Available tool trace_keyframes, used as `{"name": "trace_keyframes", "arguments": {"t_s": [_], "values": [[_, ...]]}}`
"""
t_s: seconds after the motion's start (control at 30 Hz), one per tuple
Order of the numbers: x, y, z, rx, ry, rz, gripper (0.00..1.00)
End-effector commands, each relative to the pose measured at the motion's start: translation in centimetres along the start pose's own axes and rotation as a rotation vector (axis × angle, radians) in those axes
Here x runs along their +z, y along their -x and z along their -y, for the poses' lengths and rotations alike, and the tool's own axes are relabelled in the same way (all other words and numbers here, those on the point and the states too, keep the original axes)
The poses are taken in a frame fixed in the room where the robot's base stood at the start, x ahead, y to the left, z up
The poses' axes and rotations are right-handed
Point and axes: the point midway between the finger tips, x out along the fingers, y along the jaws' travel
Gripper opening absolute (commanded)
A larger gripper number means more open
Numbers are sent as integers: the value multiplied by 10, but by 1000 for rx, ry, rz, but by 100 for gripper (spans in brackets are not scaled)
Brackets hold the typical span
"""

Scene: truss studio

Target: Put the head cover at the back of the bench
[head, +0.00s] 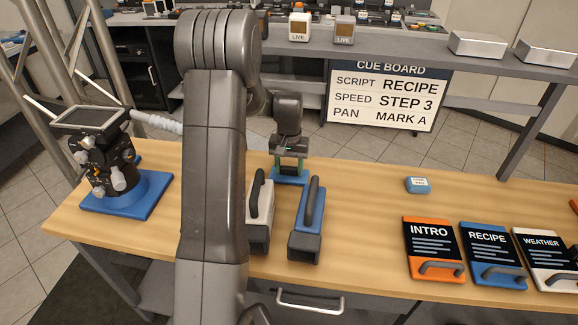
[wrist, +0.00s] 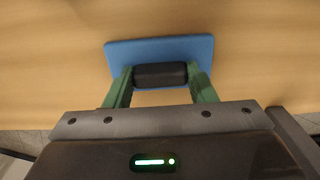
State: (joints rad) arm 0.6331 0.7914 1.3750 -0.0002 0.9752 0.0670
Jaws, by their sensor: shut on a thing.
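A blue plate (head: 289,181) with a dark bar handle, which seems to be the head cover, is at the back edge of the wooden bench (head: 362,212). My gripper (head: 290,168) is over it. In the wrist view the green fingers of my gripper (wrist: 160,75) are shut on the ends of the black handle, and the blue plate (wrist: 160,47) shows flat beyond it. I cannot tell whether the plate touches the bench top.
A white block (head: 260,216) and a blue block (head: 307,222), both with dark handles, stand just in front. A camera head on a blue base (head: 127,197) is at left. A small blue box (head: 418,185) and the INTRO (head: 433,249), RECIPE (head: 492,254) and WEATHER (head: 545,255) cards are at right.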

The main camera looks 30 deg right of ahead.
Motion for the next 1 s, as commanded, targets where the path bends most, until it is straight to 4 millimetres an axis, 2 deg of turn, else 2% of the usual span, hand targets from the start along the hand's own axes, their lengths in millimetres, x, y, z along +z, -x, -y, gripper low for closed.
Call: {"name": "trace_keyframes", "arguments": {"t_s": [0.17,0.2,0.3,0.67,1.0], "values": [[0,-3,0,0,0,0,28],[0,-4,0,0,0,0,52],[0,-3,0,0,0,0,72],[0,3,0,0,0,-1,72],[-1,56,0,0,0,-4,72]]}}
